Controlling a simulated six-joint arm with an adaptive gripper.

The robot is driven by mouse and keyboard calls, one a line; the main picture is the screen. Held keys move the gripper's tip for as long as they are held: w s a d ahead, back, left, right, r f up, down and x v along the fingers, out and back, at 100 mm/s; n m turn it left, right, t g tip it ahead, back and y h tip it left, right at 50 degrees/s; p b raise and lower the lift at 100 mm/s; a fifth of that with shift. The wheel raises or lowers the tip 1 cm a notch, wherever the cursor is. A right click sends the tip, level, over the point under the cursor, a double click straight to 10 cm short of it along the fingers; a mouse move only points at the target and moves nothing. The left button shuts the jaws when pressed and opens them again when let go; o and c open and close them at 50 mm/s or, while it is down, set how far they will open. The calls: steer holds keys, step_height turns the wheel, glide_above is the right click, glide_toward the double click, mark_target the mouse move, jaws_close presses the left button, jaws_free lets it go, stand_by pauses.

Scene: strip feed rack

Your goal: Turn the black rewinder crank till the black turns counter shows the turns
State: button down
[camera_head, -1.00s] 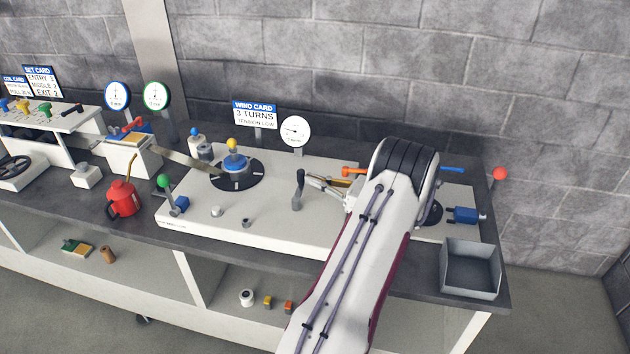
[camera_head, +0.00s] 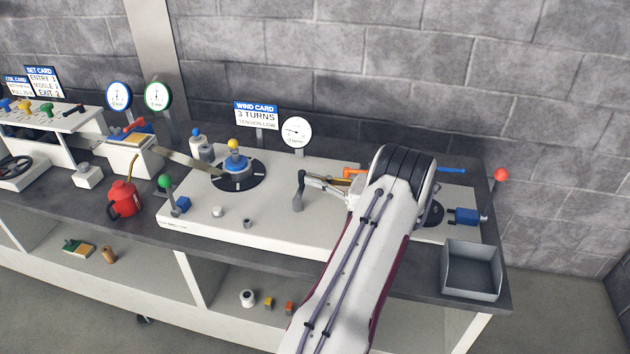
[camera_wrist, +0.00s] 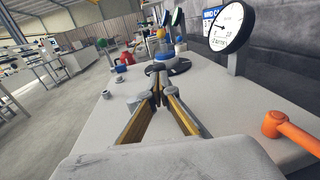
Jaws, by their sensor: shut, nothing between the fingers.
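The black crank (camera_head: 298,203) stands upright on the white bench plate, with its handle up. My gripper (camera_head: 306,180) is shut, with its fingertips at the right side of the crank handle; I cannot tell whether they touch it. In the wrist view my gripper (camera_wrist: 158,93) has its fingertips together, with dark upright parts around them. A black-rimmed dial (camera_head: 297,132), apparently the turns counter, stands behind; its needle points left, near the low end, in the wrist view (camera_wrist: 229,26). The wind card (camera_head: 256,115) reads 3 TURNS, TENSION LOW.
A black turntable (camera_head: 258,177) with a blue hub lies left of the crank. An orange handle (camera_head: 353,173) is close beside my gripper; it also shows in the wrist view (camera_wrist: 290,131). A grey bin (camera_head: 471,270) stands at the right. The plate before the crank is mostly clear.

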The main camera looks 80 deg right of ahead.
mark_target(303, 176)
steer(key=shift+w+d+n+y, duration=0.1)
steer(key=shift+w+n+y, duration=0.15)
steer(key=shift+y, duration=0.25)
steer(key=shift+w+d, duration=0.3)
steer(key=shift+w, duration=0.4)
steer(key=shift+w+d+n+y, duration=0.1)
steer(key=shift+w+n+y, duration=0.35)
steer(key=shift+n+y, duration=0.6)
steer(key=shift+w, duration=0.2)
steer(key=shift+w, duration=1.35)
steer(key=shift+w+a, duration=0.75)
steer(key=shift+w, duration=0.25)
steer(key=shift+a, duration=0.1)
steer(key=shift+s, duration=0.1)
